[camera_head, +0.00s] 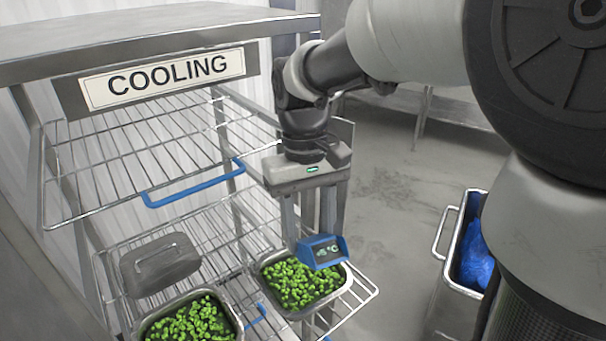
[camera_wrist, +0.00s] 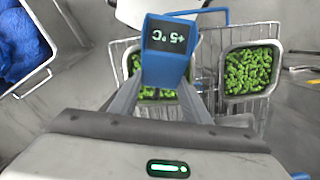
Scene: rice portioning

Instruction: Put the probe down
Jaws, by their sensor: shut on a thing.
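The probe (camera_head: 321,251) is a blue thermometer with a dark display, held in my gripper (camera_head: 312,238). In the wrist view the probe (camera_wrist: 167,52) sits between the fingers, and its display reads +5°C upside down. My gripper (camera_wrist: 165,95) is shut on it. In the head view the probe is over the right-hand pan of green vegetables (camera_head: 262,270) on the lower wire shelf. Whether its tip touches the vegetables is hidden.
A second pan of green vegetables (camera_head: 148,330) stands at the front left of the lower wire rack (camera_head: 352,300). A grey lidded container (camera_head: 160,264) lies behind it. An upper wire shelf (camera_head: 130,150) hangs under the COOLING sign (camera_head: 168,80). A metal bin with blue plastic (camera_head: 474,258) stands right.

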